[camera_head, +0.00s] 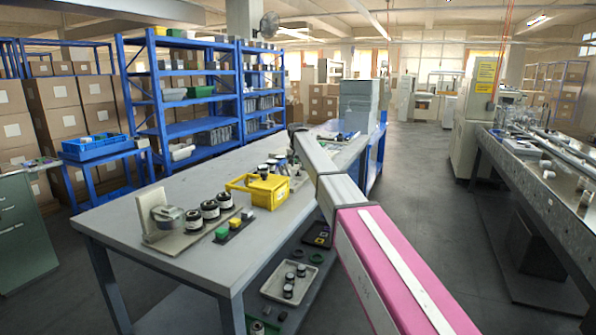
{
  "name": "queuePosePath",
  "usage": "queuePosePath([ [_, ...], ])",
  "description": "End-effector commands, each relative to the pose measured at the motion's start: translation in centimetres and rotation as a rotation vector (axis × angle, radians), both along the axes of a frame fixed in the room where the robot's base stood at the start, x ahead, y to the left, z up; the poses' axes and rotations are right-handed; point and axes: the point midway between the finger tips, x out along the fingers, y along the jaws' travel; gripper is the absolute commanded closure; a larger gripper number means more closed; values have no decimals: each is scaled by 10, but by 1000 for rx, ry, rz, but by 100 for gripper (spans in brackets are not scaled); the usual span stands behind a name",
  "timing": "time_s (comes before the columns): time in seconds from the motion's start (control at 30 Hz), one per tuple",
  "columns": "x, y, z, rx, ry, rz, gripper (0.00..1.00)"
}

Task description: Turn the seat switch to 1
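I cannot make out a switch marked as the seat switch, or any 1 marking, at this size. On the near end of the grey workbench (140,240) stands a beige plate fixture (152,206) with a grey round part beside it. Several dark round parts with pale bands (210,209) stand in a row to its right. In front of them is a black strip (234,231) with a green block (222,233) and a yellow block (248,214). My arm, pink and pale grey, reaches over the bench's right side. I cannot see my gripper.
A yellow bin (262,190) stands mid-bench, with small bottles and jars behind it. A tray with dark parts (290,284) lies on the lower shelf. Blue shelving (195,130) and boxes are behind. A long machine bed (545,180) stands right; the floor between is mostly clear.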

Motion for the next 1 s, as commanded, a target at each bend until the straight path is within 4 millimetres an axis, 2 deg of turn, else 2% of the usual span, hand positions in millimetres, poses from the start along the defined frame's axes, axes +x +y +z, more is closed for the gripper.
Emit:
queuePosePath([
  [0.1,9,0,-18,0,0,0,61],
  [0.3,16,0,-37,0,0,0,61],
  [0.7,18,0,-43,0,-1,0,61],
  [0.77,18,0,-43,0,-1,0,80],
  [0.8,18,0,-43,0,-1,0,93],
  [0.83,18,0,-43,0,-1,0,100],
  [1.0,18,0,-43,0,0,0,100],
])
